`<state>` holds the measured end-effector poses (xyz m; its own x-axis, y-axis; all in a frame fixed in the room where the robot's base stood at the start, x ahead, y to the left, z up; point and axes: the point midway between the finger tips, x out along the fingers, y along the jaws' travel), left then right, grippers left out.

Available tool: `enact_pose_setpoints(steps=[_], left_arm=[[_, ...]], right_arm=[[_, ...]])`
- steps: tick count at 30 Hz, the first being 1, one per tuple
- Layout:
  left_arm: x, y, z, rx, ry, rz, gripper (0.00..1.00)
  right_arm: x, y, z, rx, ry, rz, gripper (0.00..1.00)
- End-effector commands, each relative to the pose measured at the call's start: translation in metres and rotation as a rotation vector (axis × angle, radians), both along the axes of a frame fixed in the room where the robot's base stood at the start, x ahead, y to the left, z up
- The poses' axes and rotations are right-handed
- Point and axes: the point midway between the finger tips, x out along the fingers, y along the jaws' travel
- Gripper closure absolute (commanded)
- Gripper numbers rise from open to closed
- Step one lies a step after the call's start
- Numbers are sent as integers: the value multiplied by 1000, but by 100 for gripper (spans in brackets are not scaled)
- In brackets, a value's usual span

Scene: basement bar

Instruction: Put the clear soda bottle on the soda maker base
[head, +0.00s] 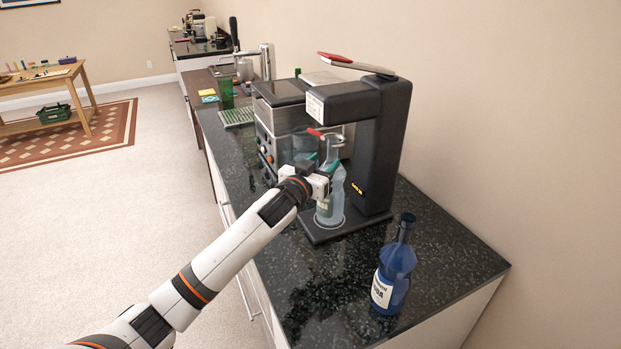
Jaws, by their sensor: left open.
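The clear soda bottle (337,185) stands upright on the soda maker base (321,236), under the head of the black soda maker (383,125). It has a pale label low on its side. My left gripper (331,174) is at the bottle's upper body with its jaws open, and the fingers are partly hidden by the gripper body and the bottle. I cannot tell whether a finger touches the glass. My right gripper is not in view.
A blue soda bottle (395,270) stands on the dark counter (440,248) at the front right. A metal coffee machine (280,112) is behind the soda maker. A green glass (226,93) and a tap (264,62) are farther back. The counter's front left part is clear.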

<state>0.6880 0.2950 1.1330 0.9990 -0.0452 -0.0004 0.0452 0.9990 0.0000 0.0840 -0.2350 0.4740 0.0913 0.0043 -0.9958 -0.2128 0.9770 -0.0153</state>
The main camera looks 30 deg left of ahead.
Motion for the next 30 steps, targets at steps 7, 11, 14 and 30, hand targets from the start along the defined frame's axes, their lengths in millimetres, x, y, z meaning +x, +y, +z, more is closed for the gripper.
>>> enact_pose_setpoints(steps=[7,11,14,30], left_arm=[[-48,2,-2,2,0,0,54],[-62,3,-1,1,0,0,54],[-66,3,0,1,0,0,54],[-67,3,0,1,0,0,54]], right_arm=[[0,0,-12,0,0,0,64],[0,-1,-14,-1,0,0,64],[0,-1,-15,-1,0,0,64],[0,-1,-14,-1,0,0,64]])
